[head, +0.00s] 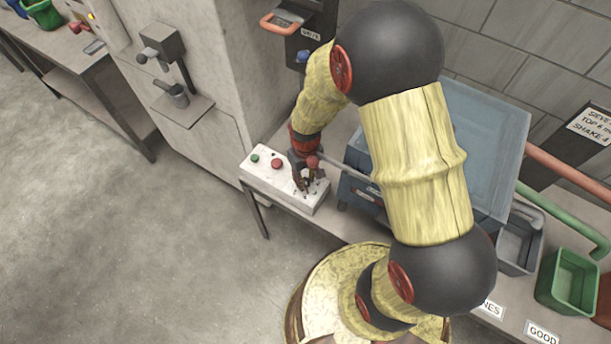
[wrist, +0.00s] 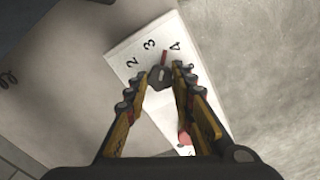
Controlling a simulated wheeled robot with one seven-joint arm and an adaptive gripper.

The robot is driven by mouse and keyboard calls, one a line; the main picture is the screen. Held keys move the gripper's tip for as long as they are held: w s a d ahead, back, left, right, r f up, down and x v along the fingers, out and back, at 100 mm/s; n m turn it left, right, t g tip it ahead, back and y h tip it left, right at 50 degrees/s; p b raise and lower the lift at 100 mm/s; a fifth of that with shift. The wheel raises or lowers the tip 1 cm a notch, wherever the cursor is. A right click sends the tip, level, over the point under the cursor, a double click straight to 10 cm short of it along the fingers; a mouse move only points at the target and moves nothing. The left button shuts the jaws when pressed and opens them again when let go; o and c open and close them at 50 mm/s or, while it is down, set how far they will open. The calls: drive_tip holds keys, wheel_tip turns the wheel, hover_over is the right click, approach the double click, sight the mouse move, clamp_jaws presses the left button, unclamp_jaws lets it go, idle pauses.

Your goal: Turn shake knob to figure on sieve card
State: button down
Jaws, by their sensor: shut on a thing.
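The shake knob (wrist: 160,78), small and dark, sits on the white control box (wrist: 130,42) in the wrist view. A thin red pointer mark at its upper edge lies between the printed 3 and 4. My gripper (wrist: 158,80) is shut on the knob, one finger on each side. In the head view my gripper (head: 308,182) is down on the right part of the control box (head: 262,177) and hides the knob. The sieve card (head: 592,124), white with black print, is on the right wall. It reads SIEVE, TOP and SHAKE; its figures are small, and the last looks like 4.
A green button (head: 255,157) and a red button (head: 277,163) are on the box left of my gripper. A blue-grey sieve unit (head: 480,140) stands close on the right. A green bin (head: 568,282) is at lower right. The floor at left is clear.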

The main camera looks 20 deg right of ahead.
drive_tip(key=shift+m+p, duration=0.5)
drive_tip(key=shift+m, duration=1)
drive_tip(key=c, duration=1.5)
unclamp_jaws()
